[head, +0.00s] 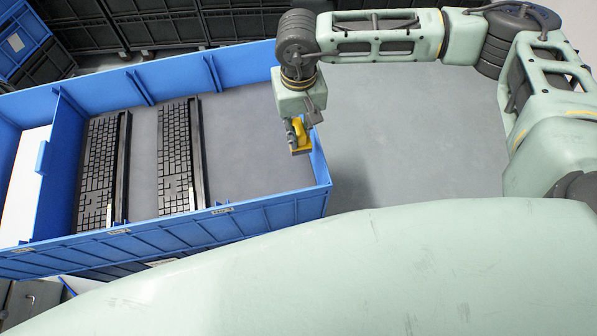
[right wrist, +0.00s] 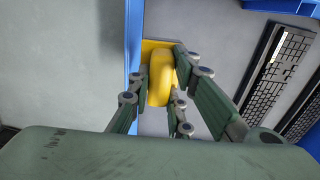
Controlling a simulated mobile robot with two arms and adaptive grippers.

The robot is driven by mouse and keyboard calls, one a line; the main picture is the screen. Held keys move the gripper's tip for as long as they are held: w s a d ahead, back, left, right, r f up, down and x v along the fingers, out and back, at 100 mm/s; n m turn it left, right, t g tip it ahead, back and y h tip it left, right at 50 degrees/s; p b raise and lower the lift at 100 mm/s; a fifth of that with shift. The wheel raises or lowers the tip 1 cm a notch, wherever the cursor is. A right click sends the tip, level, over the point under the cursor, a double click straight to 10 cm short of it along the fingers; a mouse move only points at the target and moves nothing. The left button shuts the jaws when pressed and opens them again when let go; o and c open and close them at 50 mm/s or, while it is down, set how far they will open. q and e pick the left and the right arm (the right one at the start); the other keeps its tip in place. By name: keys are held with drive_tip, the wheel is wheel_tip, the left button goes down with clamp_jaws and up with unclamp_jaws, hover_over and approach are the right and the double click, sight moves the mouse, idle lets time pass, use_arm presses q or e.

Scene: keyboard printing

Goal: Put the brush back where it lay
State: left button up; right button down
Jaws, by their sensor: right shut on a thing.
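The yellow brush (head: 301,137) is held in my right gripper (head: 294,128), by the right wall of the blue bin in the head view. In the right wrist view the gripper's fingers (right wrist: 166,97) are closed on both sides of the brush's yellow handle (right wrist: 161,75). The wider yellow base of the brush (right wrist: 152,46) shows beyond the fingers, close to the blue wall. I cannot tell whether the brush touches the wall or the surface below. My left gripper is not in view.
The bin's right part has bare grey floor (head: 245,150). A grey surface (head: 420,140) right of the bin is clear. Dark crates stand behind.

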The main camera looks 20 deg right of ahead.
wheel_tip(320, 180, down, 3)
drive_tip(key=shift+w+r+p, duration=0.1)
drive_tip(key=shift+r+p, duration=0.05)
drive_tip(key=shift+p, duration=0.2)
wheel_tip(320, 180, down, 15)
drive_tip(key=shift+w+f+p, duration=0.1)
drive_tip(key=shift+w+p, duration=0.05)
drive_tip(key=shift+p, duration=1)
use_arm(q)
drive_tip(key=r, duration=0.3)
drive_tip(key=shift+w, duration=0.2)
use_arm(e)
drive_tip(key=shift+f+b, duration=0.25)
drive_tip(key=shift+b, duration=0.1)
drive_tip(key=c, duration=1.6)
unclamp_jaws()
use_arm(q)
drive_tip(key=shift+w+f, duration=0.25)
